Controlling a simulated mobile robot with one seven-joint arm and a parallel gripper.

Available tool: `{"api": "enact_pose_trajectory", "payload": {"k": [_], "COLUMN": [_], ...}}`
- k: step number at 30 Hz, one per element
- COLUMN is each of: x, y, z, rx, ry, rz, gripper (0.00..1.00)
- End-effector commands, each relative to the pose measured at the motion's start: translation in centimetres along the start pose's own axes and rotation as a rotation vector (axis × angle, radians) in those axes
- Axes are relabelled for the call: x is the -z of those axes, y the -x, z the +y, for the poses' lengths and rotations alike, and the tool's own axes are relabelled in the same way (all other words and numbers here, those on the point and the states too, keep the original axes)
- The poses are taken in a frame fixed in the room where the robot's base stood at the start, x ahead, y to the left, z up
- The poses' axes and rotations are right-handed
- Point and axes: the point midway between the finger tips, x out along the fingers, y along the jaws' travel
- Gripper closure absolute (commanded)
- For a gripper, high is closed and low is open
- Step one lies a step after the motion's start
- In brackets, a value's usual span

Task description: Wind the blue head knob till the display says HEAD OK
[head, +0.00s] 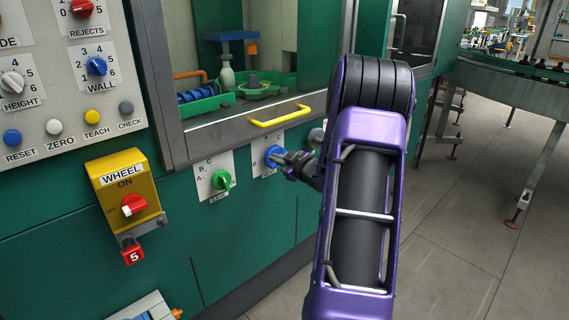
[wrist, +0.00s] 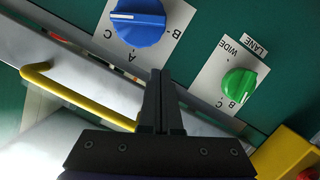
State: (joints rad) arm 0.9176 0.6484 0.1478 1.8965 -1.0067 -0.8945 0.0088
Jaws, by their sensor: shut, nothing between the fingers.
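The blue knob (head: 273,155) sits on a white plate lettered A, B, C on the green machine front. It also shows at the top of the wrist view (wrist: 140,22), with a pale line across its face; I cannot tell surely which letter it marks. My gripper (head: 284,159) is at the blue knob's right in the head view. In the wrist view its fingers (wrist: 160,75) are shut together and empty, their tips just below the knob's plate and apart from the knob. No display reading HEAD shows in either view.
A green LANE knob (head: 221,180) is left of the blue one. A yellow handle (head: 281,116) juts out just above. The yellow WHEEL box (head: 125,193) with a red switch stands further left. Open floor (head: 460,230) lies right of my arm.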

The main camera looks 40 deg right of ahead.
Motion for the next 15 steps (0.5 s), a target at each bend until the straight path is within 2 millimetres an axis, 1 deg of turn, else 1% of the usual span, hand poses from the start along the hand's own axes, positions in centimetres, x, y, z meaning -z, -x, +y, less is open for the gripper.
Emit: {"api": "enact_pose_trajectory", "payload": {"k": [1, 5, 9, 12, 15], "x": [-0.1, -0.1, -2.3, -3.2, -3.6], "y": [-1.3, -3.9, -4.4, -4.7, -4.8], "z": [-0.1, -0.1, 0.0, 0.0, 0.0], "rx": [0.002, 0.000, -0.002, -0.001, -0.001], "ry": [-0.001, 0.000, -0.003, -0.001, 0.001], "rz": [0.003, 0.001, -0.002, 0.000, 0.001], "gripper": [1.00, 1.00, 1.00, 1.00, 1.00]}}
